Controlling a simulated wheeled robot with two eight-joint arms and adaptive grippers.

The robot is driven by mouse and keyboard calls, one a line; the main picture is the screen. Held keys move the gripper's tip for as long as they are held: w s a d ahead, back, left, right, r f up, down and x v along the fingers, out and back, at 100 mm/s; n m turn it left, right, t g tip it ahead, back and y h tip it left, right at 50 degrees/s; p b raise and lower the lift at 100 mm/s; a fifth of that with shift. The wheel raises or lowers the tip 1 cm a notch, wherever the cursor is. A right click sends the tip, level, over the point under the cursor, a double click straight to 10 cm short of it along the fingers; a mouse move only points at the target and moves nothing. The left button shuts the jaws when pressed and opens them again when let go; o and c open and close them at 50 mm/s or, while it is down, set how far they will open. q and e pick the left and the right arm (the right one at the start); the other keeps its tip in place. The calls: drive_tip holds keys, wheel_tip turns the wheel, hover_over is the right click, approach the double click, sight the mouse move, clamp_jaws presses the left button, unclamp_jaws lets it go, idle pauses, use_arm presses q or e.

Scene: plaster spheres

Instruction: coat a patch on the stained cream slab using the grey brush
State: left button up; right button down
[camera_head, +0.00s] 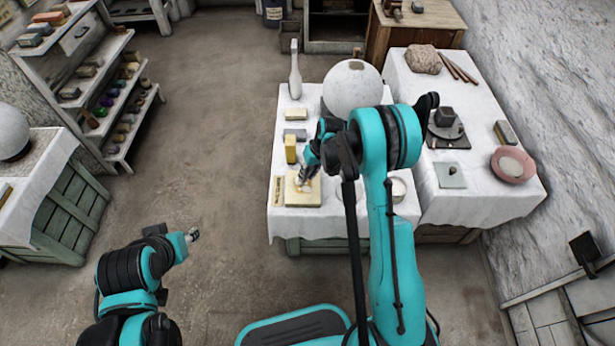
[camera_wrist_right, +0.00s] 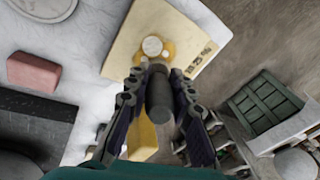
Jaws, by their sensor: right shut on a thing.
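The cream slab (camera_head: 311,199) lies flat near the front left of the white-clothed middle table. In the right wrist view the slab (camera_wrist_right: 140,30) has an amber stain with a pale round spot in it. My right gripper (camera_head: 306,172) is above the slab. In the right wrist view, this gripper (camera_wrist_right: 160,98) is shut on the grey brush (camera_wrist_right: 160,103), a dark grey cylinder whose far end points at the stain. I cannot tell whether the brush touches the slab. My left gripper (camera_head: 193,235) is over bare floor, away from the tables; its jaws are too small to read.
A yellow block (camera_head: 290,148) stands just behind the slab. A large plaster sphere (camera_head: 352,88) and a white bottle-like form (camera_head: 295,70) stand farther back. Floor at left centre is clear.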

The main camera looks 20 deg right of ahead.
drive_tip(key=shift+w+d, duration=0.2)
drive_tip(key=shift+w, duration=0.45)
drive_tip(key=shift+s+a+r+p, duration=0.25)
drive_tip(key=shift+s+r+p, duration=0.1)
drive_tip(key=shift+s+r, duration=0.4)
drive_tip(key=shift+f, duration=0.1)
drive_tip(key=shift+f+b, duration=0.35)
drive_tip(key=shift+f, duration=0.15)
drive_tip(key=shift+f, duration=0.2)
drive_tip(key=shift+s, duration=0.1)
